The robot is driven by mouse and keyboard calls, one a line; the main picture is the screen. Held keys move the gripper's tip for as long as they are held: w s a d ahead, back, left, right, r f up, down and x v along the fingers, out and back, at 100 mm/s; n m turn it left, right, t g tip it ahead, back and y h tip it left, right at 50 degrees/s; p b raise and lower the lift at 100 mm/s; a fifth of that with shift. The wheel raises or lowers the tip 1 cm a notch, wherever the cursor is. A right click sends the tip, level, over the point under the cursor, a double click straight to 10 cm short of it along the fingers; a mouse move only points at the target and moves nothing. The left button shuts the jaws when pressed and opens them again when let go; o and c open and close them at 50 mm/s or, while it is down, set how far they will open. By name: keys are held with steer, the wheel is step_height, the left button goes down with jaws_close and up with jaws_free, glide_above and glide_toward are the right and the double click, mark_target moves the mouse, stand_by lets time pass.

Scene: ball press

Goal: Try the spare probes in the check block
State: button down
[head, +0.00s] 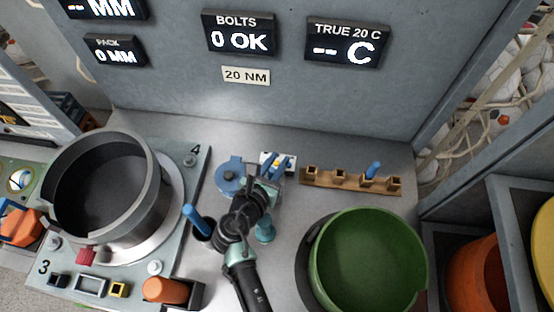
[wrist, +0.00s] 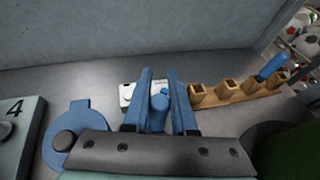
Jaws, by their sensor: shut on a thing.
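My gripper (wrist: 160,76) is shut, with a blue probe (wrist: 159,103) between its two blue fingers. In the head view my gripper (head: 282,163) is at the white check block (head: 266,157), in front of the back wall. The block also shows in the wrist view (wrist: 127,92), partly hidden by the fingers. I cannot tell whether the held probe's tip is inside the block. A wooden rack (head: 323,178) to the right has several square sockets; one blue probe (head: 374,168) stands tilted in it. It also shows in the wrist view (wrist: 271,67).
A blue disc (head: 229,178) lies left of my gripper. A blue-handled tool (head: 192,216) stands in a dark cup. A large grey cylinder (head: 150,190) is at left; a green bowl (head: 370,265) is at front right. The TRUE 20 C display (head: 347,44) shows dashes.

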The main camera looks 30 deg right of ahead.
steer(key=shift+f, duration=0.45)
steer(key=c, duration=0.6)
jaws_free()
steer(key=shift+c, duration=0.2)
step_height(320, 180, up, 10)
